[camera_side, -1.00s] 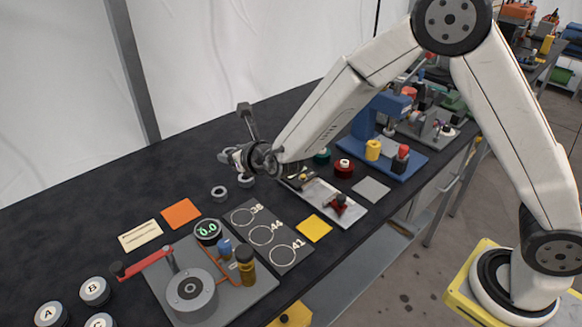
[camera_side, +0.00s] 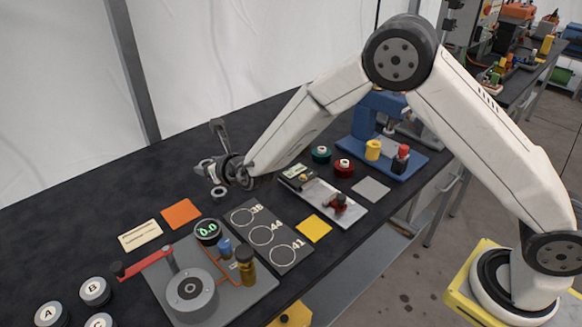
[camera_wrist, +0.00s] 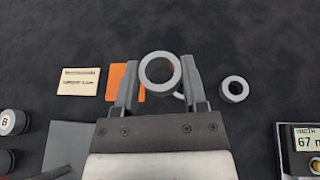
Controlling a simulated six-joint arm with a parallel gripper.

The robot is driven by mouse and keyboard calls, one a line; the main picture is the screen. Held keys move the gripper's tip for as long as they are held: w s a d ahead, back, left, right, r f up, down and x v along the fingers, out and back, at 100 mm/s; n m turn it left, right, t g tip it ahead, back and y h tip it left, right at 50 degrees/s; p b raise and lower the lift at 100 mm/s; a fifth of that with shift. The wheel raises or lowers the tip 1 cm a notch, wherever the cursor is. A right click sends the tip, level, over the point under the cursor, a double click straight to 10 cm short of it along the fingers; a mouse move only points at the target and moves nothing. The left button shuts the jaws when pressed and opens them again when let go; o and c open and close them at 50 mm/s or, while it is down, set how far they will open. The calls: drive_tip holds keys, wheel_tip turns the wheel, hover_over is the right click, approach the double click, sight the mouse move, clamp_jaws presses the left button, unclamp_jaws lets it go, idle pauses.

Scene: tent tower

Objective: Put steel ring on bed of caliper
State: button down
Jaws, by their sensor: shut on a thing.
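My gripper (camera_side: 212,168) is shut on a grey steel ring (camera_wrist: 145,76), held between the fingertips above the dark bench. In the side view this ring is small and partly covered by the fingers. The caliper (camera_side: 322,194) lies to the right of my gripper, a pale flat bed with a display at its far end and a red part on it. Its display (camera_wrist: 309,142) shows at the right edge of the wrist view, reading about 67. A second grey ring (camera_wrist: 235,89) lies on the bench; a pale curved edge behind the held ring looks like another ring, also seen below my gripper (camera_side: 219,194).
A board with three marked circles (camera_side: 262,236) and a device with a red lever (camera_side: 150,262) stand in front. An orange square (camera_side: 181,214) and a cream card (camera_side: 140,235) lie left. Red and green spools (camera_side: 343,167) and a blue press (camera_side: 375,125) stand beyond the caliper.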

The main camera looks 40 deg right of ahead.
sight(191, 192)
drive_tip(key=w+f, duration=0.2)
drive_tip(key=w+a+f, duration=0.1)
drive_tip(key=w+f, duration=0.1)
drive_tip(key=w, duration=0.1)
drive_tip(key=w+a+f, duration=0.1)
drive_tip(key=w+f, duration=0.1)
drive_tip(key=w, duration=0.1)
drive_tip(key=shift+w+f, duration=0.2)
drive_tip(key=shift+f, duration=0.1)
drive_tip(key=shift+w+a+f, duration=0.2)
drive_tip(key=shift+w+f, duration=0.4)
drive_tip(key=shift+f, duration=0.05)
drive_tip(key=shift+w+f, duration=0.15)
drive_tip(key=shift+f, duration=1.55)
drive_tip(key=shift+f, duration=0.45)
